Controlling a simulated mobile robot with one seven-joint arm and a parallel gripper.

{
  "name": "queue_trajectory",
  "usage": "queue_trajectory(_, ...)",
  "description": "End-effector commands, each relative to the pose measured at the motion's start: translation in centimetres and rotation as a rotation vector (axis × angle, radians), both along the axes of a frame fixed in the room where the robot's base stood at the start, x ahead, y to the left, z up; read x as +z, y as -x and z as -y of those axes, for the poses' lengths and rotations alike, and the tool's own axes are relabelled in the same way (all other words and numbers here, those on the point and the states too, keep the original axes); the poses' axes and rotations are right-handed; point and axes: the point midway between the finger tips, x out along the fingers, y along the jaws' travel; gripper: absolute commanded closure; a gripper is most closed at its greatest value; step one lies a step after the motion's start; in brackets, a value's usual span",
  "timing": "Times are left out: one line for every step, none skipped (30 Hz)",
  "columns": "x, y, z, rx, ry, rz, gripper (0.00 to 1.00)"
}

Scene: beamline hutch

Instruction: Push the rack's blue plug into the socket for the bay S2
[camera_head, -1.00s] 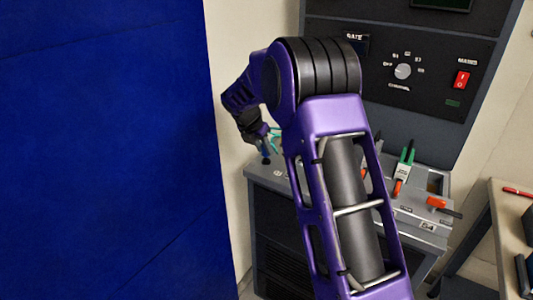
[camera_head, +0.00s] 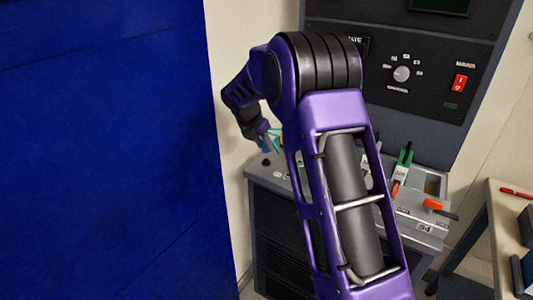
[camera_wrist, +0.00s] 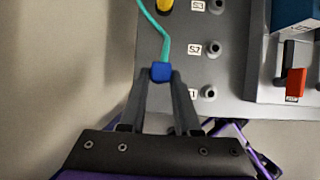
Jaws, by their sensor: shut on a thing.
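The blue plug (camera_wrist: 161,72) is between the fingertips of my gripper (camera_wrist: 162,78), which is shut on it. A teal cable (camera_wrist: 165,38) runs up from the plug. The plug is left of the label S2 (camera_wrist: 195,49) and of the S2 socket (camera_wrist: 213,49), and is apart from the socket. The S2 socket looks empty. In the head view my gripper (camera_head: 263,134) is small, above the left end of the grey bench panel, and the plug is hard to make out.
Sockets S3 (camera_wrist: 216,5) and S1 (camera_wrist: 209,93) lie above and below S2. A yellow part (camera_wrist: 165,5) sits at the top. At right are a blue block (camera_wrist: 295,13) and an orange-red handle (camera_wrist: 296,83). A blue wall panel (camera_head: 105,150) fills the head view's left.

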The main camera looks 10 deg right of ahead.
Motion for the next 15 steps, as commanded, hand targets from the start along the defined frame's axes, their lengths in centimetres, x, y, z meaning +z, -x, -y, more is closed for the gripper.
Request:
queue_trajectory(0.6,0.0,0.0,0.0,0.0,0.0,1.0)
queue_trajectory(0.7,0.0,0.0,0.0,0.0,0.0,1.0)
queue_trajectory(0.9,0.0,0.0,0.0,0.0,0.0,1.0)
queue_trajectory(1.1,0.0,0.0,0.0,0.0,0.0,1.0)
queue_trajectory(1.2,0.0,0.0,0.0,0.0,0.0,1.0)
queue_trajectory(1.4,0.0,0.0,0.0,0.0,0.0,1.0)
queue_trajectory(1.6,0.0,0.0,0.0,0.0,0.0,1.0)
queue_trajectory(1.7,0.0,0.0,0.0,0.0,0.0,1.0)
queue_trajectory(1.9,0.0,0.0,0.0,0.0,0.0,1.0)
queue_trajectory(2.1,0.0,0.0,0.0,0.0,0.0,1.0)
queue_trajectory(2.2,0.0,0.0,0.0,0.0,0.0,1.0)
queue_trajectory(2.4,0.0,0.0,0.0,0.0,0.0,1.0)
queue_trajectory(2.6,0.0,0.0,0.0,0.0,0.0,1.0)
queue_trajectory(2.7,0.0,0.0,0.0,0.0,0.0,1.0)
queue_trajectory(2.9,0.0,0.0,0.0,0.0,0.0,1.0)
